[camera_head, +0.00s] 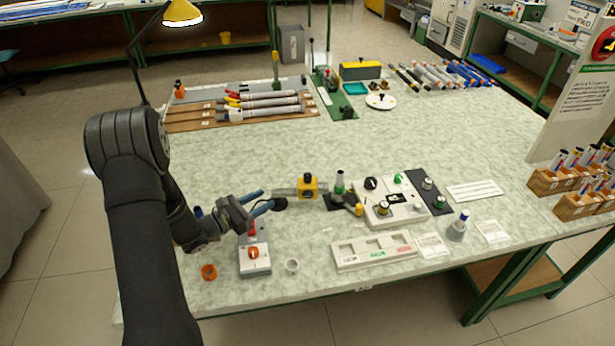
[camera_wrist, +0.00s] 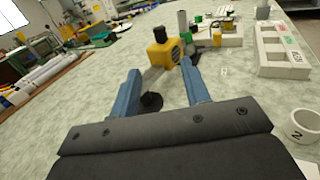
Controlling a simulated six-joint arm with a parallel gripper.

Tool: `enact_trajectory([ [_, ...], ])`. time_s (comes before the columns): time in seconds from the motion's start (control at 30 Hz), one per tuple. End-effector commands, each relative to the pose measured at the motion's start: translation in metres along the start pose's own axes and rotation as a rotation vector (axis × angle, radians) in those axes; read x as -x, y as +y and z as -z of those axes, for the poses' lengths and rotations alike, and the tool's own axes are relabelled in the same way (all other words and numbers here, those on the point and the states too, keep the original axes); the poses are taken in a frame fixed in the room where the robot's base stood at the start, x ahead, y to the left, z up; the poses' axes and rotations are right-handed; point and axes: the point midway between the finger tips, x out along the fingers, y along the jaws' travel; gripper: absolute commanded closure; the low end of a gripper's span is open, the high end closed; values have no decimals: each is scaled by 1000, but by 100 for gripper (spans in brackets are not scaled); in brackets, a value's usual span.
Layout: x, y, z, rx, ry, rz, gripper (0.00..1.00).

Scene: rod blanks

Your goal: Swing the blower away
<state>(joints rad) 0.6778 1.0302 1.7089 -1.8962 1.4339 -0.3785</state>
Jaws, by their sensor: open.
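A yellow block with a dark round part, which looks like the blower (camera_head: 308,187), stands near the middle of the bench. A grey bar (camera_head: 284,192) reaches from its left side toward my gripper. In the wrist view the blower (camera_wrist: 163,52) is just beyond the fingertips. A black round disc (camera_head: 279,204) lies on the bench close by; it shows between the fingers in the wrist view (camera_wrist: 151,101). My gripper (camera_head: 266,200) has blue fingers, spread apart with nothing held. The wrist view shows the open fingers (camera_wrist: 160,72) pointing at the blower. I cannot tell whether they touch the bar.
A white box with an orange knob (camera_head: 254,260), an orange ring (camera_head: 209,271) and a white cup (camera_head: 291,266) are near the front edge. A green-topped post (camera_head: 339,182) and a white fixture (camera_head: 392,212) stand right of the blower.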

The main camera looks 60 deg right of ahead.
Motion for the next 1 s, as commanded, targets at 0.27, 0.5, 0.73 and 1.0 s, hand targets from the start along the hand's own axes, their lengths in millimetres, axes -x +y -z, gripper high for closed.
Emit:
enact_trajectory([
  [0.27, -36, -1, 0, 3, -2, -1, 57],
  [0.5, -89, -1, 0, 2, -2, 1, 57],
  [0.73, -137, 0, 0, 1, -2, 0, 57],
  [1.0, -169, 1, 0, 2, -2, -2, 57],
])
